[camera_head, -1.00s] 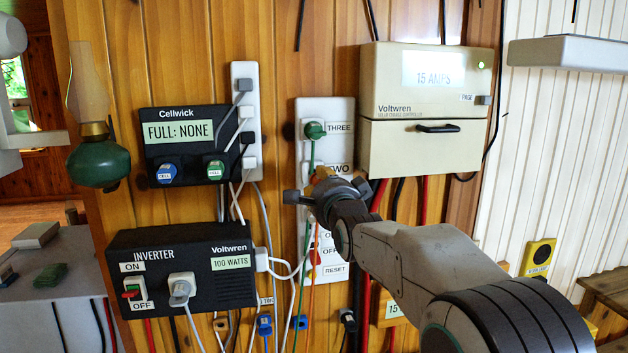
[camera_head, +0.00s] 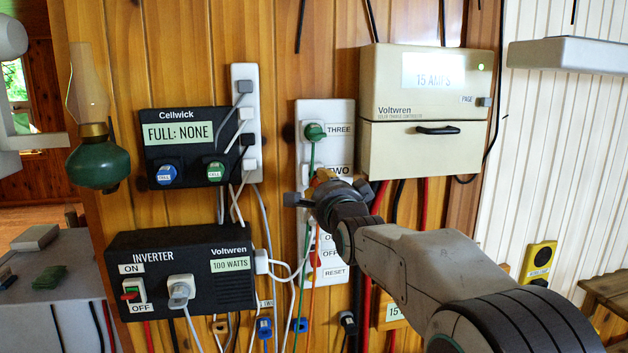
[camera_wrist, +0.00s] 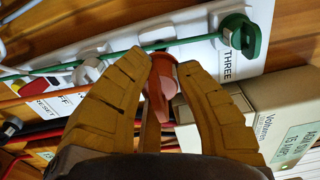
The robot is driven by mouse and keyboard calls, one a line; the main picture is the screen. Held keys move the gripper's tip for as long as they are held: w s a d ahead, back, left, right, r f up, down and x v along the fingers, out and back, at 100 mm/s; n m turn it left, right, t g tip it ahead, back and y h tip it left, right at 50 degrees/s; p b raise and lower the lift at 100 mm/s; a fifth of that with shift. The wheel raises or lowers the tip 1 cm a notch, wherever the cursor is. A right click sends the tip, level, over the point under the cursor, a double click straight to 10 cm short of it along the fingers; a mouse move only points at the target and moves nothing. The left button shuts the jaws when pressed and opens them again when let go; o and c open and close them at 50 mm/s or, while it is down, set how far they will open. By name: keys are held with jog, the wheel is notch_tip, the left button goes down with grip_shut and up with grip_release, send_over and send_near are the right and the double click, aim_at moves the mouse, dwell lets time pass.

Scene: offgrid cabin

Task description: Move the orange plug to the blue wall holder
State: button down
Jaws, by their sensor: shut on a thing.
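My gripper (camera_head: 318,182) is at the white outlet strip (camera_head: 325,110), near the TWO label. In the wrist view, its two ochre fingers (camera_wrist: 161,62) are closed around the orange plug (camera_wrist: 160,88), which looks red-orange there. In the head view the plug is mostly hidden by my gripper; an orange cord (camera_head: 316,262) hangs below it. I cannot tell whether the plug still sits in its socket. Two small blue holders are low on the wall, one at the left (camera_head: 264,327) and one closer to the strip (camera_head: 300,324).
A green plug (camera_head: 314,131) sits in outlet THREE, its cord running down past my gripper. The beige Voltwren box (camera_head: 425,140) is at the right. The black inverter (camera_head: 180,265) and Cellwick unit (camera_head: 185,145) are at the left. Several cords hang between the strip and holders.

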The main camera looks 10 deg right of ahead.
jog(key=shift+s+b, duration=0.45)
jog(key=shift+b, duration=0.25)
dwell(0.3)
dwell(0.3)
